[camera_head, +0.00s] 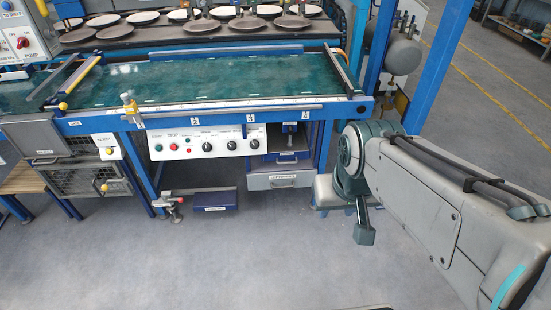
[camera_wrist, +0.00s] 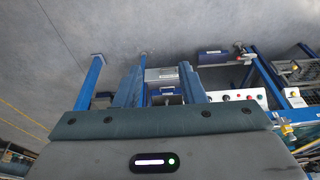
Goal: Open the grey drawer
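The grey drawer (camera_head: 283,180) has a flat front with a small label. It sits low under the right end of the blue-framed table, below a blue drawer (camera_head: 287,158), and looks shut. In the wrist view the drawer (camera_wrist: 163,74) shows upside down near the middle, beyond the dark edge of my wrist. My gripper (camera_head: 364,235) is dark teal and points down, to the right of the drawer and apart from it.
The table (camera_head: 200,85) has a green glass top and blue legs. A white control panel (camera_head: 207,141) hangs left of the drawers. A small blue box (camera_head: 214,200) is low beside them. A blue post (camera_head: 437,65) stands at the right. The grey floor (camera_head: 240,260) in front is clear.

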